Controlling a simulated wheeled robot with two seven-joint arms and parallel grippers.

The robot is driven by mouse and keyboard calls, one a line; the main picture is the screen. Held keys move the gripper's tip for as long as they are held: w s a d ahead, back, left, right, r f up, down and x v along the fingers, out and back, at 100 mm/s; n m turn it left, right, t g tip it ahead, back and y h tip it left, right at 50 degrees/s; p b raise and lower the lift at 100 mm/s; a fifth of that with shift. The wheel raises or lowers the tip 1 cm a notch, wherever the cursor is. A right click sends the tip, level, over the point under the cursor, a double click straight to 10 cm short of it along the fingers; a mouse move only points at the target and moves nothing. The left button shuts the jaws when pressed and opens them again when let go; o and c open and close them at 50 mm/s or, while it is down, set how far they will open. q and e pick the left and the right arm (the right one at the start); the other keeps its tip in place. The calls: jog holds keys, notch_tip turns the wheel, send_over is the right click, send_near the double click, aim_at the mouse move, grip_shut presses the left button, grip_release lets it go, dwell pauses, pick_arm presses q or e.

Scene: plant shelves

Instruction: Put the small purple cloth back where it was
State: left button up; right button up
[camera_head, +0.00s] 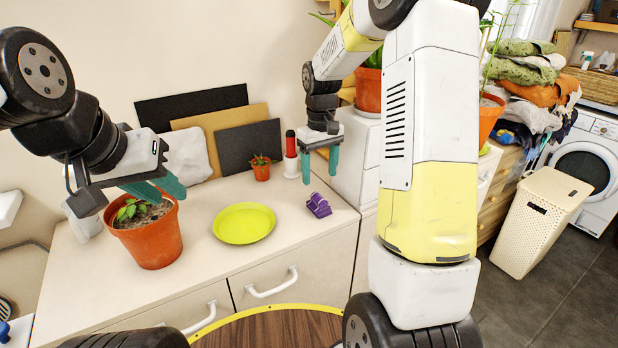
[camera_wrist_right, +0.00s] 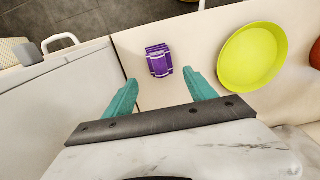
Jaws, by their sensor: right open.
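The small purple cloth (camera_head: 318,205) lies bunched on the pale counter, to the right of the yellow-green plate (camera_head: 244,223). It also shows in the right wrist view (camera_wrist_right: 159,60), ahead of the fingertips and apart from them. My right gripper (camera_head: 320,165) is open and empty, above the counter and behind the cloth; its two teal fingers also show in the right wrist view (camera_wrist_right: 162,92). My left gripper (camera_head: 160,195) is at the left, by the rim of a large potted plant (camera_head: 150,240). Its teal fingers overlap the pot, and I cannot tell whether they grip it.
A small potted plant (camera_head: 261,168) and a red-and-white cylinder (camera_head: 291,157) stand behind the plate. Dark and tan boards (camera_head: 249,146) lean on the wall. A white cabinet (camera_head: 353,158) stands at the right. The counter around the cloth is clear.

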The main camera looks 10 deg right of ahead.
jog(key=s+r+m+t+y, duration=0.1)
jog(key=s+r+m+t, duration=0.15)
jog(key=s+r, duration=0.9)
jog(key=s+a+r+t, duration=0.1)
jog(key=s+t, duration=0.1)
jog(key=s, duration=0.4)
jog(key=s+a+r+t+y, duration=0.1)
jog(key=s+r, duration=0.1)
jog(key=s, duration=0.4)
jog(key=shift+s+m+t, duration=0.35)
jog(key=shift+s+m, duration=0.05)
jog(key=shift+m, duration=0.05)
